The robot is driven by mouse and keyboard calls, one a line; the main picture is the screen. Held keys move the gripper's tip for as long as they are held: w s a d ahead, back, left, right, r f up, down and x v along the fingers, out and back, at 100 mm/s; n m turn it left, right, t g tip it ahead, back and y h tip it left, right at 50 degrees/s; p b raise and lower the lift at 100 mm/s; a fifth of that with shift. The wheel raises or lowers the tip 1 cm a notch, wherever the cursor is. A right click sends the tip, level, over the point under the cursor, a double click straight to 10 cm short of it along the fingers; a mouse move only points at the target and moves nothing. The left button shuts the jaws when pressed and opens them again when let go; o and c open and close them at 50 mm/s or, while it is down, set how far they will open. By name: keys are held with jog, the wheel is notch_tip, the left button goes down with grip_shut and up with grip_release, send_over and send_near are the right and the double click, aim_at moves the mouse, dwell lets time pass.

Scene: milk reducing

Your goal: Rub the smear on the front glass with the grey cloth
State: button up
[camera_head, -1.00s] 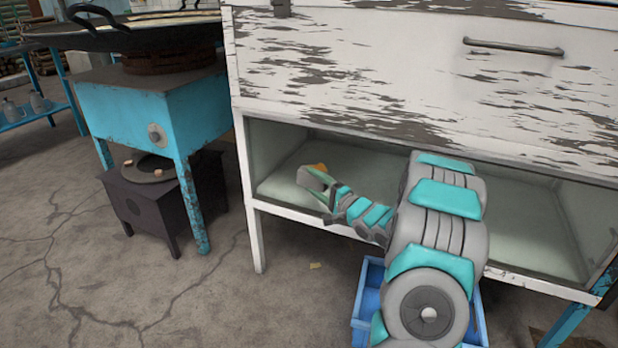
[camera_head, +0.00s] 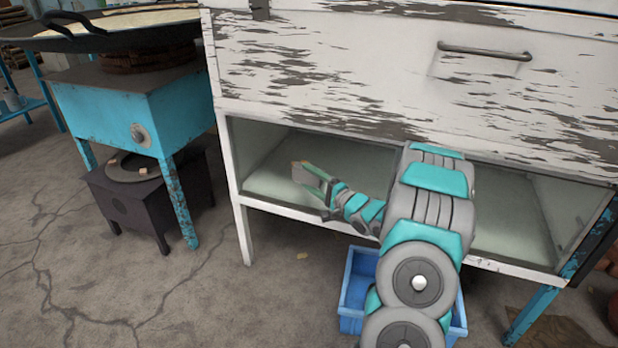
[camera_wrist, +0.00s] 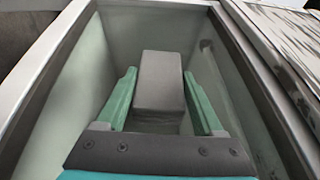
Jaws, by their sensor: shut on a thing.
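My gripper (camera_wrist: 160,88) has two teal fingers, one on each side of a grey, block-shaped piece that I take to be the grey cloth (camera_wrist: 160,75). The gripper is shut on it. In the head view my gripper (camera_head: 312,177) is at the lower glass-sided compartment of the white cabinet, left of its middle. The front glass (camera_head: 275,180) is pale and see-through there. A small dark mark (camera_wrist: 205,45) shows on the right side in the wrist view; I cannot tell if it is the smear. Whether the cloth touches the glass is unclear.
The peeling white cabinet front (camera_head: 330,70) with a metal handle (camera_head: 485,52) rises above the compartment. A blue crate (camera_head: 352,300) is on the floor below my arm. A blue stove stand (camera_head: 130,120) with a large pan stands left. Cracked floor is open at lower left.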

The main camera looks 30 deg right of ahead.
aim_at(300, 172)
jog(key=shift+w+a+r+p, duration=0.2)
jog(key=shift+w+a+p, duration=0.25)
jog(key=shift+w+p, duration=0.15)
jog(key=shift+w+a+r+p, duration=0.15)
jog(key=shift+w+a+p, duration=0.35)
jog(key=shift+w, duration=0.15)
jog(key=shift+w+a+f, duration=0.1)
jog(key=shift+w+a, duration=0.1)
jog(key=shift+w, duration=0.15)
jog(key=shift+w+a, duration=1.1)
jog(key=shift+w, duration=0.2)
jog(key=shift+r, duration=0.85)
jog(key=shift+s+d+f, duration=0.1)
jog(key=shift+s+d, duration=0.45)
jog(key=shift+s, duration=0.2)
jog(key=shift+s+d, duration=0.55)
jog(key=shift+s, duration=0.15)
jog(key=shift+s+d, duration=1.25)
jog(key=shift+s, duration=0.15)
jog(key=shift+s+a, duration=0.95)
jog(key=shift+a, duration=0.25)
jog(key=shift+s+a, duration=0.9)
jog(key=shift+a, duration=0.25)
